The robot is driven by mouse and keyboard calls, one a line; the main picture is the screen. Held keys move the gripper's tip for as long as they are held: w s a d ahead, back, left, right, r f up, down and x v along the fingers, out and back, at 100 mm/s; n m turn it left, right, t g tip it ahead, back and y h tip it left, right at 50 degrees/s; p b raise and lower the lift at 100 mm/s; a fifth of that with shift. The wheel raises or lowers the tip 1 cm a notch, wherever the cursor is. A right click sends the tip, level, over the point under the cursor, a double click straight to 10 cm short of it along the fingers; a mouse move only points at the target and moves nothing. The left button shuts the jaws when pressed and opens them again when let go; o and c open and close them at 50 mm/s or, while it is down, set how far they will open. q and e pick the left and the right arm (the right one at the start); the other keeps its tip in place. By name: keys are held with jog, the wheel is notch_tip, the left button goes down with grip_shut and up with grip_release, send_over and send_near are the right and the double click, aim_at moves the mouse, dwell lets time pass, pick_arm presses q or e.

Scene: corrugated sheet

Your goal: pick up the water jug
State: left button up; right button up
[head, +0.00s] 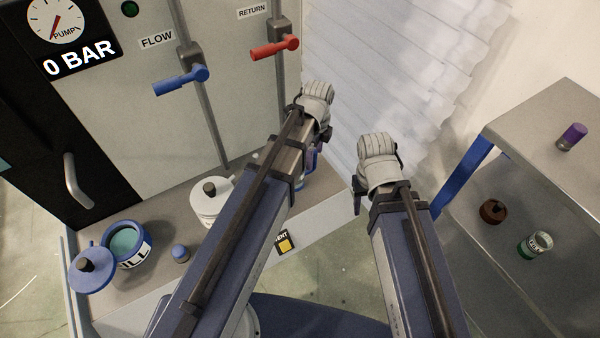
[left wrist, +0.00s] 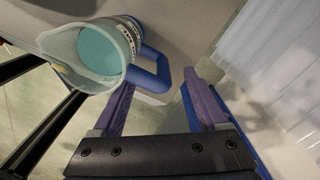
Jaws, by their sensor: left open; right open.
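The water jug (left wrist: 100,52) is pale with a spout, a blue handle and teal water inside. In the left wrist view it is at the upper left, its handle toward my fingers. In the head view it is mostly hidden behind my left arm; only a bit of blue shows (head: 309,160). My left gripper (head: 309,152) is open, its purple fingers (left wrist: 158,84) at either side of the handle's outer end. The left finger overlaps the handle in the picture; contact cannot be told. My right gripper (head: 358,197) is open, apart to the right, its fingers mostly hidden.
The ledge holds an open blue-rimmed fill pot (head: 128,241), its lid (head: 91,271), a small blue-capped item (head: 181,253) and a white lidded pot (head: 208,209). Blue flow (head: 180,80) and red return (head: 274,47) levers are above. A metal shelf (head: 545,110) stands right.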

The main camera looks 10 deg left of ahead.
aim_at(300, 184)
pick_arm(q)
notch_tip(300, 184, down, 5)
jog(key=b, duration=0.5)
jog(key=shift+s+a+f, duration=0.1)
jog(key=shift+a, duration=0.05)
grip_shut()
dwell(0.4)
dwell(0.9)
